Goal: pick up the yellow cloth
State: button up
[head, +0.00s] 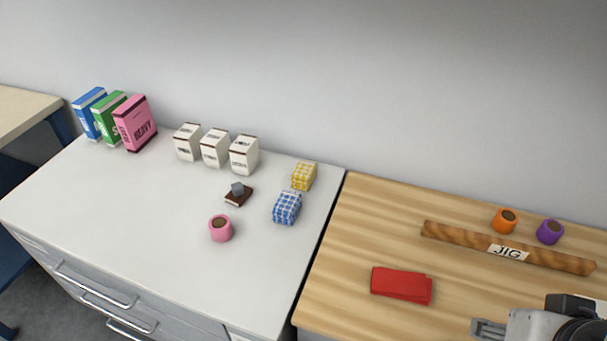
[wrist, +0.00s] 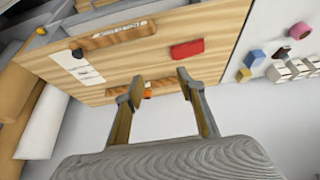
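The yellow cloth (head: 304,176) is a folded, yellow-and-white checked block on the white cabinet top, near its back right corner. It also shows small at the right of the wrist view (wrist: 243,75). A blue checked cloth (head: 287,208) lies just in front of it. My gripper (wrist: 160,84) is open and empty, its two fingers spread apart. In the head view only part of it shows at the lower right, over the wooden bench, well away from the yellow cloth.
A red cloth (head: 401,285), a wooden JIG bar (head: 508,248), an orange cup (head: 505,221) and a purple cup (head: 550,232) are on the wooden bench. White boxes (head: 215,148), a brown block (head: 239,195) and a pink cup (head: 220,228) stand left of the cloths. The cabinet's front is clear.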

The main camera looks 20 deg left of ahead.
jog(key=o, duration=0.5)
